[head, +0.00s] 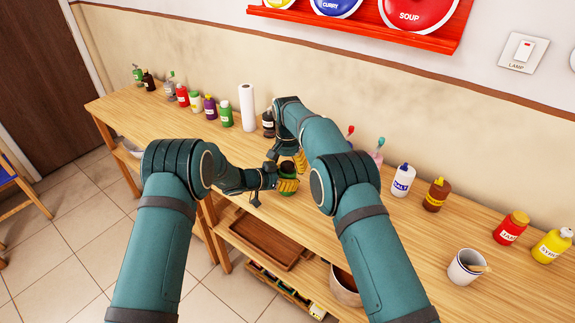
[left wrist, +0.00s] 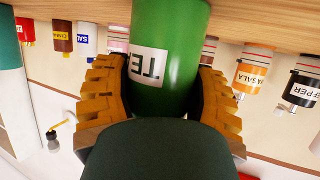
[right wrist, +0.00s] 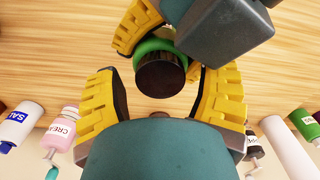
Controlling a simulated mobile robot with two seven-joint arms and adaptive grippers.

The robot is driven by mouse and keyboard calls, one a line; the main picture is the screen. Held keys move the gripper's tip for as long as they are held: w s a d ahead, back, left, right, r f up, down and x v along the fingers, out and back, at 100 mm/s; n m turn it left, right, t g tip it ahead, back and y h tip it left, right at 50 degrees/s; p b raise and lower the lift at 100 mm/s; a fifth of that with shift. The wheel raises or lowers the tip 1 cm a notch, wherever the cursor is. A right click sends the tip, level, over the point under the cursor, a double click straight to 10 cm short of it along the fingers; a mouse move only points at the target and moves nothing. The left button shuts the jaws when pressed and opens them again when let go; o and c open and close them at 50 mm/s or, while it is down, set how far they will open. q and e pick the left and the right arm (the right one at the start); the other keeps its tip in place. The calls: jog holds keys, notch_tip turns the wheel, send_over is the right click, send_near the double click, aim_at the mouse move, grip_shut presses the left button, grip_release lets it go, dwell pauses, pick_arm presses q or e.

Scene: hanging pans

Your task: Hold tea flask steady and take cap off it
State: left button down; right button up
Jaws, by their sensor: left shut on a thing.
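The green tea flask (left wrist: 178,45) stands upright, with part of its white label showing in the left wrist view. My left gripper (left wrist: 160,75) is shut on the flask's body, one finger on each side. In the head view the flask (head: 288,189) is mostly hidden by my left gripper (head: 280,184). The dark brown cap (right wrist: 160,76) sits on the flask's top, seen from above in the right wrist view. My right gripper (right wrist: 163,84) is open above the flask, its fingers on either side of the cap with gaps visible between.
The wooden table (head: 390,230) carries a white paper roll (head: 247,108) and several bottles along the wall. A salt bottle (head: 402,180) and brown bottle (head: 437,194) stand to the right. A white mug (head: 465,268) is near the front edge.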

jog(key=shift+r, duration=2.3)
jog(key=shift+d+r+m, duration=0.15)
jog(key=shift+r+m, duration=0.6)
jog(key=shift+m, duration=0.15)
jog(key=shift+r+m, duration=0.6)
jog(key=shift+r, duration=0.2)
jog(key=shift+f, duration=3.9)
grip_shut()
jog(key=shift+n, duration=1.5)
